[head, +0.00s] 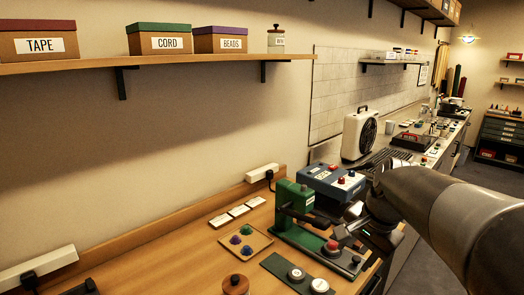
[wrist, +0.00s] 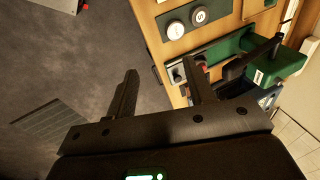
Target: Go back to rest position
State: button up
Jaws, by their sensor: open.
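My gripper (wrist: 160,88) is open and empty in the wrist view. Its two dark fingers are spread, with grey floor and the table's front edge behind them. In the head view my arm comes in from the right, and my gripper (head: 366,240) is at the table's front edge, beside a green press (head: 289,198). The fingertips are hard to make out there. The press, with its dark lever and a red knob (head: 332,246), also shows in the wrist view (wrist: 285,62), right of the fingers. I cannot tell whether a finger touches it.
A dark green panel with white round buttons (head: 296,273) lies in front of the press. A blue box (head: 333,180) stands behind it. A small tray (head: 262,242) holds coloured domes. A shelf (head: 200,64) with boxes is above. Open floor (wrist: 60,60) lies beyond the edge.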

jog(key=s+a+f+n+t, duration=0.1)
jog(key=s+a+n, duration=0.1)
jog(key=s+n, duration=0.2)
jog(key=s+a+f+n+t+h, duration=0.1)
jog(key=s+n, duration=0.4)
jog(key=s, duration=0.6)
jog(key=shift+a+f+n, duration=0.3)
jog(key=shift+a+f, duration=0.35)
jog(key=shift+a, duration=0.4)
